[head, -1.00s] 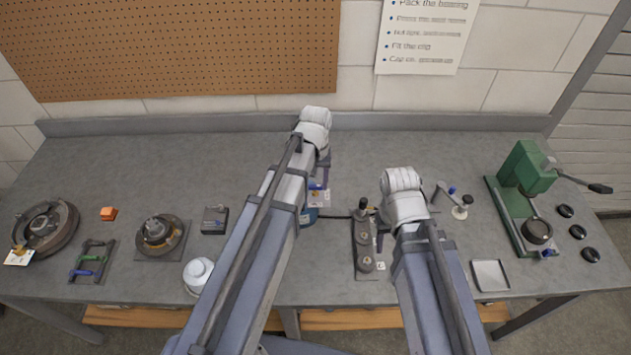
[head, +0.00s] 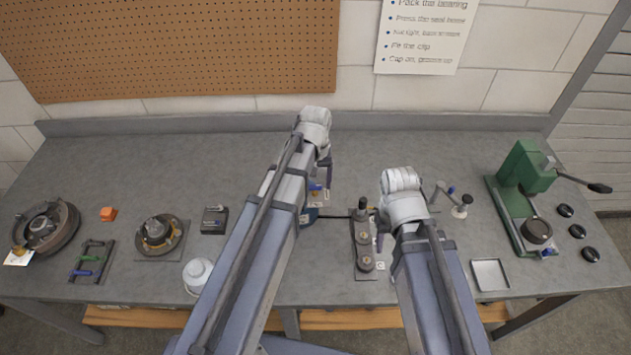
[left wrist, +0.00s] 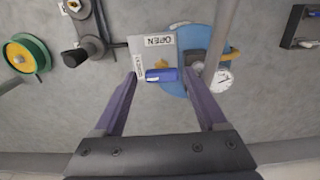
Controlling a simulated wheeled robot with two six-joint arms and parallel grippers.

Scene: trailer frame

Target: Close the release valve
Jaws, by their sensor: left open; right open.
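The release valve shows in the left wrist view as a short blue handle (left wrist: 163,74) beside a pale plate (left wrist: 153,48) marked OPEN. A second small label stands on the plate's left side. The blue body (left wrist: 226,52) behind it carries a round white gauge (left wrist: 222,80). My left gripper (left wrist: 162,77) is open, its purple fingers on either side of the blue handle; I cannot tell whether they touch it. My right gripper (head: 380,241) is open, beside the black-posted plate.
The plate with black posts (head: 363,247) stands just right of the blue body, joined by a dark hose. A white container (head: 197,272) is at the front left. A green press (head: 522,185) and a metal tray (head: 490,275) are at right. The bench's back is clear.

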